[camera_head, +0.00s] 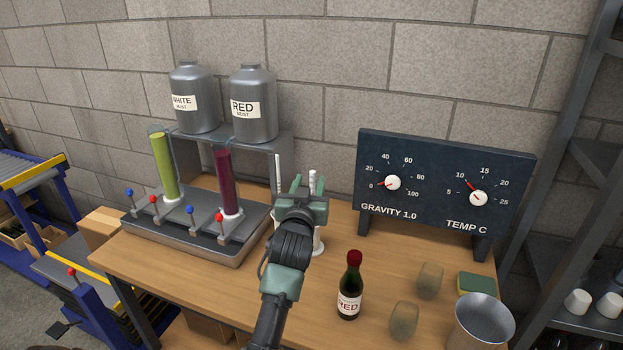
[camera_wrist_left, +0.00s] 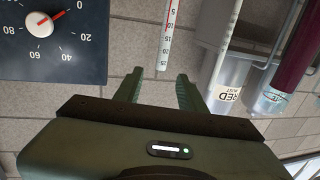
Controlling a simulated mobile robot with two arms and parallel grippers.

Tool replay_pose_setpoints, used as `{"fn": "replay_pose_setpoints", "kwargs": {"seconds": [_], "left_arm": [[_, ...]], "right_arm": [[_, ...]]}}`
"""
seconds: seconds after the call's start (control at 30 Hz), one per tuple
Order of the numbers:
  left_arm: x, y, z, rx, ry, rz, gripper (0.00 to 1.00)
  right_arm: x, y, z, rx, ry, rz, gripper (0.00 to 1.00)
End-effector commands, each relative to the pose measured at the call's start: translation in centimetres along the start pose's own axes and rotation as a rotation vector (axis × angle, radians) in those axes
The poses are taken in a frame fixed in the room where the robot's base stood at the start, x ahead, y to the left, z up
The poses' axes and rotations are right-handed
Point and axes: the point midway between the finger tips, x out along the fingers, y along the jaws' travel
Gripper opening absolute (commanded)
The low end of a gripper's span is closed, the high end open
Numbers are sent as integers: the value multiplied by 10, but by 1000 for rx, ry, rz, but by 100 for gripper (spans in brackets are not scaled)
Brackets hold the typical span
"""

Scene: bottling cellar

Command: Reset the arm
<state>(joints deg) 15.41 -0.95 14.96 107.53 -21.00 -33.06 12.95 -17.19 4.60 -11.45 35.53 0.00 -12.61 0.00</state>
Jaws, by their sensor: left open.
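My left arm comes up over the workbench (camera_head: 235,295), with the left gripper (camera_head: 303,190) raised above it in front of the wall. In the left wrist view the two green fingers (camera_wrist_left: 160,90) stand apart with nothing between them. A white scaled thermometer (camera_wrist_left: 167,35) shows just beyond the fingertips. In the head view a white rod (camera_head: 278,172) rises beside the gripper, and a white holder (camera_head: 319,243) is mostly hidden behind it. My right gripper is in neither view.
Left of the arm stands the metal filling station (camera_head: 185,238) with two filled tubes and small levers. A gauge board (camera_head: 430,180) stands at the right. A red-capped bottle (camera_head: 350,288), two glasses, a sponge (camera_head: 478,284) and a metal bucket (camera_head: 482,325) occupy the right front.

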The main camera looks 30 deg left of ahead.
Motion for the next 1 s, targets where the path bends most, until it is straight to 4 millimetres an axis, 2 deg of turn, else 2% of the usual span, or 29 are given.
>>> {"fn": "replay_pose_setpoints", "kwargs": {"seconds": [0.1,0.2,0.77,0.87,0.97,1.0], "left_arm": [[-13,0,1,1,-1,0,40],[-18,0,0,0,0,0,40],[-20,0,2,2,-4,1,40],[-30,2,18,19,-52,13,40],[-57,8,58,61,-171,48,40],[-73,11,79,83,-236,68,40]], "right_arm": [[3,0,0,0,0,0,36],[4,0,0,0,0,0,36],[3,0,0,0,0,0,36],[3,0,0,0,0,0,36],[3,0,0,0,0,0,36],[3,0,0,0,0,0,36]]}}
